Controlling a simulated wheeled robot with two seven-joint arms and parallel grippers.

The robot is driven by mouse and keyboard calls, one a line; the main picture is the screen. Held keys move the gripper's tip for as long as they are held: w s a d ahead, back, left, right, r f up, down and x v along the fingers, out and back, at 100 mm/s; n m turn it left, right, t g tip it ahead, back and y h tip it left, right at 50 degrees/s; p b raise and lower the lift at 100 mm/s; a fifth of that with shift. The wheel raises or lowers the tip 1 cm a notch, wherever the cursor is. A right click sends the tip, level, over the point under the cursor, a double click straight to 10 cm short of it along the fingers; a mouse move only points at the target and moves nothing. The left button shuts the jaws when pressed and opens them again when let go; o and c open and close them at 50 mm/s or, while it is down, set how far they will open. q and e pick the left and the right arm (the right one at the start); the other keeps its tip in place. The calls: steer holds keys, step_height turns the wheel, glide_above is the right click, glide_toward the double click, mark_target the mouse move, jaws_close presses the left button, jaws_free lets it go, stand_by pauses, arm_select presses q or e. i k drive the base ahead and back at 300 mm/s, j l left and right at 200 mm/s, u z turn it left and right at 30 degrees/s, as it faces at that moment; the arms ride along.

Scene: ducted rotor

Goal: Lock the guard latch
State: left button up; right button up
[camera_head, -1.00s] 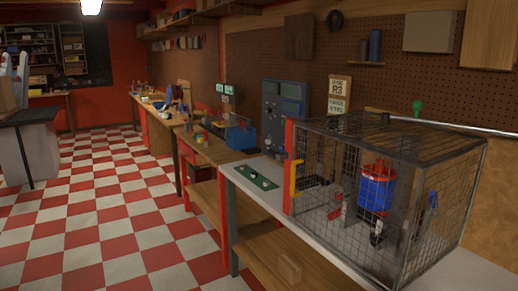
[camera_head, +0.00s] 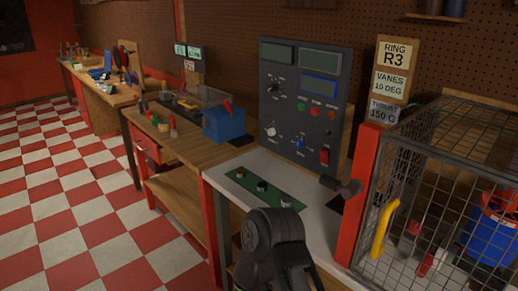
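The wire guard cage (camera_head: 440,165) stands at the right on the grey bench top, cut off by the picture's edge. A red post (camera_head: 366,190) forms its near left edge. A yellow handle (camera_head: 383,229) is on the mesh just right of the post. A dark bar with a thicker end (camera_head: 341,187) sticks out to the left by the post; it may be the latch, but I cannot tell its position. A dark link of one of my arms (camera_head: 272,240) rises at the bottom centre, apart from the cage. I make out no gripper fingers.
A blue and red rotor unit (camera_head: 488,235) is inside the cage. A grey control panel (camera_head: 302,105) stands behind a green strip with knobs (camera_head: 263,187). Signs (camera_head: 390,80) stand behind the post. A blue box (camera_head: 224,124) is on the wooden bench. The checkered floor at left is clear.

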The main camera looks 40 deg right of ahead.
mark_target(334, 185)
steer(key=i+j, duration=0.1)
steer(key=i, duration=1.65)
steer(key=i+z, duration=0.45)
steer(key=i+j+z, duration=0.25)
steer(key=z, duration=0.25)
steer(key=i+z, duration=0.1)
steer(key=z, duration=0.4)
steer(key=i+j+z, duration=0.1)
steer(key=z, duration=0.35)
steer(key=i+j+z, duration=0.1)
steer(key=z, duration=0.4)
steer(key=i+j+z, duration=0.1)
steer(key=z, duration=0.4)
steer(key=j+z, duration=0.25)
steer(key=z, duration=0.2)
steer(key=i+j+z, duration=0.1)
steer(key=z, duration=0.35)
steer(key=j+z, duration=0.25)
steer(key=z, duration=0.2)
steer(key=j+z, duration=0.2)
steer(key=z, duration=0.3)
steer(key=j+z, duration=0.25)
steer(key=z, duration=0.2)
steer(key=i, duration=0.05)
